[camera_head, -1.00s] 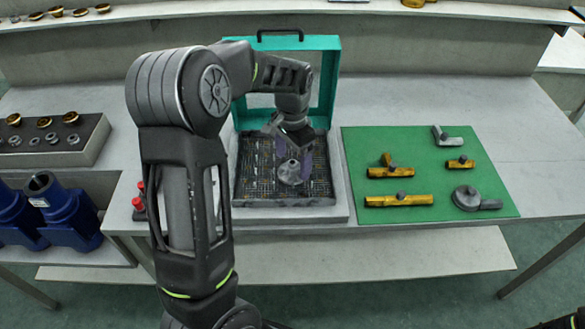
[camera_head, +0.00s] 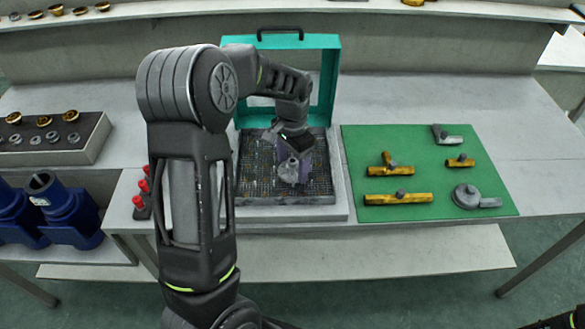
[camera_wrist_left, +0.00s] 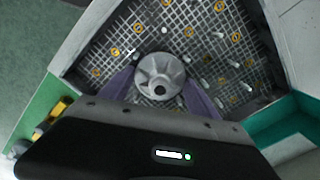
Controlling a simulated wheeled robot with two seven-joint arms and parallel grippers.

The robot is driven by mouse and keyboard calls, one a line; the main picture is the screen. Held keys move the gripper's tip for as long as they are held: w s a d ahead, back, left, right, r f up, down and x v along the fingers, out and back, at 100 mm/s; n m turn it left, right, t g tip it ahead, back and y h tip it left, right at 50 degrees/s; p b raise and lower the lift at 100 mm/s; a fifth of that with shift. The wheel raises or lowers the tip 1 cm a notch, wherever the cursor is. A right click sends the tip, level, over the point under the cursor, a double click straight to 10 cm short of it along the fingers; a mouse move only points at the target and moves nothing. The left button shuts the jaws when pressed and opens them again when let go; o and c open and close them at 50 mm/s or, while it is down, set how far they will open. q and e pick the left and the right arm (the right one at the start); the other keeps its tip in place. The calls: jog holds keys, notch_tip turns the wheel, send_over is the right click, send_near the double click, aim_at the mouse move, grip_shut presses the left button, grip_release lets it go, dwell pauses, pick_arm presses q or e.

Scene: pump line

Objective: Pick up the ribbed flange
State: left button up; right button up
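The ribbed flange (camera_head: 290,170) is a grey round part with a raised ribbed hub. It sits in the mesh-bottomed tray of the green-framed case in the head view. In the left wrist view the flange (camera_wrist_left: 160,77) shows from above, with a dark hole at its hub. My left gripper (camera_head: 294,172) points down at it. Its two purplish fingers (camera_wrist_left: 160,88) are spread, one on each side of the flange. Whether they touch its rim is hard to tell.
The tray (camera_head: 252,200) has dark walls and several small pegs. The upright teal lid frame (camera_head: 332,85) stands behind it. A green mat (camera_head: 430,205) with yellow and grey parts lies to the right. Red-topped pieces (camera_head: 141,194) and blue pump bodies (camera_head: 60,215) are at left.

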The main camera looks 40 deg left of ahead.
aim_at(292, 161)
pick_arm(q)
jog(key=c, duration=0.9)
jog(key=shift+c, duration=0.2)
notch_tip(292, 161, up, 10)
jog(key=shift+r+b, duration=0.1)
jog(key=shift+b, duration=0.45)
jog(key=shift+r+p, duration=2.15)
jog(key=shift+r, duration=0.3)
